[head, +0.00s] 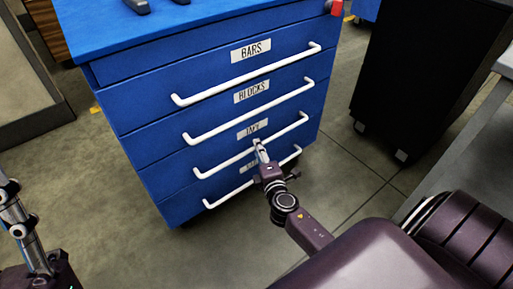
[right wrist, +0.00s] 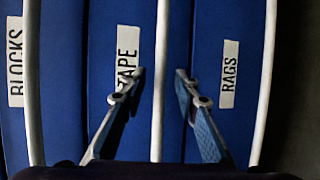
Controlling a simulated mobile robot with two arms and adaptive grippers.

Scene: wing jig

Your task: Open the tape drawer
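A blue cabinet (head: 110,75) has stacked drawers with white bar handles, and all of its drawers look shut. The tape drawer (head: 215,153) is third among the labelled ones, under BLOCKS; its label is partly hard to read in the head view. Its TAPE label (right wrist: 127,58) reads clearly in the right wrist view. My right gripper (head: 258,146) is at the tape drawer's handle (head: 222,167). In the right wrist view its fingers (right wrist: 160,76) are apart, one on each side of the handle bar, with visible gaps. Part of my left arm shows at the lower left; its fingers are unclear.
The BLOCKS handle (head: 240,114) is above and the RAGS handle (head: 225,190) below my right gripper. A black wheeled cabinet (head: 420,70) stands at right. A grey table edge (head: 485,140) is at far right. The floor (head: 345,180) before the blue cabinet is clear.

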